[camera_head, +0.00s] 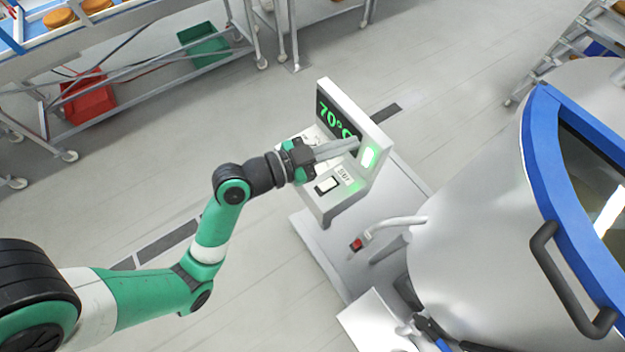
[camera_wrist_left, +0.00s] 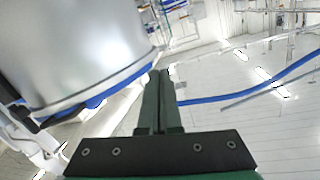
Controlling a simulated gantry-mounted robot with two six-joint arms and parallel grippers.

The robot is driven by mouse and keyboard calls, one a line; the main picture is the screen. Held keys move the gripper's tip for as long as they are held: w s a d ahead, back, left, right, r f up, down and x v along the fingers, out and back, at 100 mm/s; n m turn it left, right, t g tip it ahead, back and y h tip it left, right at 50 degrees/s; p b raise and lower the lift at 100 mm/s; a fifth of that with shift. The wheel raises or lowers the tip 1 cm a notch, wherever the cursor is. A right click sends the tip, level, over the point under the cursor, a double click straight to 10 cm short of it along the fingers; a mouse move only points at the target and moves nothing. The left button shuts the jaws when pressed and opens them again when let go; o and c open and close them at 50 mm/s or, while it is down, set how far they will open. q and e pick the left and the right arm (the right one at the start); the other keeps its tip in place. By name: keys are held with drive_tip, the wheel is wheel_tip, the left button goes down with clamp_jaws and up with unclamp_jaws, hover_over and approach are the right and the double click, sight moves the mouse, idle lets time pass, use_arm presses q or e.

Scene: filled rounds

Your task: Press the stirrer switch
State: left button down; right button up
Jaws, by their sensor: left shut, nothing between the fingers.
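The control box (camera_head: 345,206) stands on a grey pedestal, with a display (camera_head: 335,122) reading about 70°C in green. A dark rocker switch (camera_head: 327,185) sits on its sloped panel beside a small label (camera_head: 344,175) too small to read surely. A green lamp (camera_head: 368,157) glows on the box's right side. My left gripper (camera_head: 354,145) is shut and empty, its fingers stretched across the panel above the switch, toward the lamp. Whether the fingertips touch the box cannot be told. Its shut fingers also show in the left wrist view (camera_wrist_left: 160,76). Part of the panel is hidden behind the gripper.
A large steel kettle (camera_head: 470,215) with a blue rim (camera_head: 545,150) stands close at the right. A red-ended handle (camera_head: 357,244) juts out below the box. A conveyor frame with red (camera_head: 88,98) and green (camera_head: 203,45) crates is at the back left. The floor left of the box is clear.

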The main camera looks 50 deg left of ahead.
use_arm(q)
drive_tip(key=s+a+f+n+g+y+b, duration=0.1)
drive_tip(key=s+f, duration=0.4)
drive_tip(key=f, duration=0.5)
drive_tip(key=s+a+f+n+g+y+b, duration=0.2)
drive_tip(key=s+a+f+n+b, duration=0.1)
drive_tip(key=f, duration=0.7)
drive_tip(key=shift+s+a+f+n, duration=0.15)
drive_tip(key=shift+s+a+n, duration=0.35)
drive_tip(key=shift+s+a, duration=0.65)
drive_tip(key=shift+w, duration=0.1)
drive_tip(key=b, duration=0.3)
hover_over(327, 185)
drive_tip(key=s, duration=0.3)
wheel_tip(327, 185, down, 4)
drive_tip(key=shift+s+a+r, duration=0.1)
drive_tip(key=shift+a+r, duration=0.05)
drive_tip(key=shift+r, duration=0.05)
wheel_tip(327, 185, down, 4)
drive_tip(key=shift+f+b, duration=0.1)
drive_tip(key=shift+b, duration=0.25)
